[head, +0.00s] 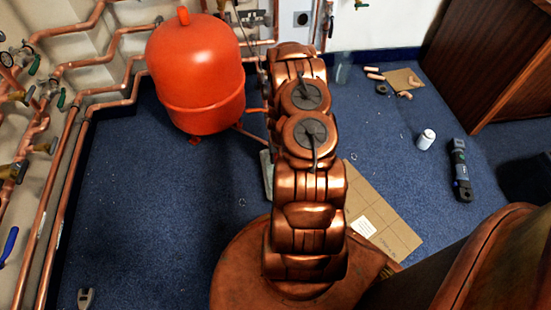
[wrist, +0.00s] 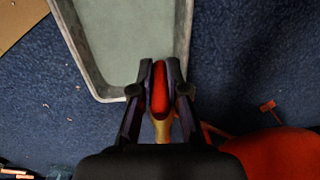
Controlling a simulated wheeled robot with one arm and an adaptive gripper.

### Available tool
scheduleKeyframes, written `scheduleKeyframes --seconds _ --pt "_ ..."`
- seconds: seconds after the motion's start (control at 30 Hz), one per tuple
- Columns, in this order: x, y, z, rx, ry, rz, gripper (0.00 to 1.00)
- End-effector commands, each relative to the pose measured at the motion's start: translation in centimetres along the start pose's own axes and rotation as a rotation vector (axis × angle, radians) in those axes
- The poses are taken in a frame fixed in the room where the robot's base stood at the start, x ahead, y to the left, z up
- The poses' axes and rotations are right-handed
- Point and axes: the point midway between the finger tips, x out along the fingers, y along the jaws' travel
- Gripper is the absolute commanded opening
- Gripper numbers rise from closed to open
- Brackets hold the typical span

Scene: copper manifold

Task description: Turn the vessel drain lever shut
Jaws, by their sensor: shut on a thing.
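The drain lever (wrist: 160,88) has a red grip and stands between my fingertips in the wrist view. My gripper (wrist: 160,72) is shut on it, one finger on each side. A brass valve body (wrist: 162,130) shows just below the red grip, partly covered by my gripper. The red vessel (head: 198,72) stands at upper left of centre in the head view, and its edge also shows at the lower right of the wrist view (wrist: 275,155). In the head view my copper-coloured arm hides the gripper and the lever.
A grey tray (wrist: 182,45) lies on the blue carpet beneath the lever. Copper pipes (head: 100,65) run along the left wall. A cardboard sheet (head: 385,215), a white can (head: 426,139) and a dark tool (head: 460,170) lie at right. The carpet left of my arm is mostly clear.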

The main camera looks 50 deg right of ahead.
Motion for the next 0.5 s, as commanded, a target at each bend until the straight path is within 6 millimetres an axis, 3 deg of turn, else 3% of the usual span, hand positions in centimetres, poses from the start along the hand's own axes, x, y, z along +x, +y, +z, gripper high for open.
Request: scheduleKeyframes --seconds 0.5 --pt "0.03 -0.13 -0.03 0.001 0.000 -0.079 0.00"
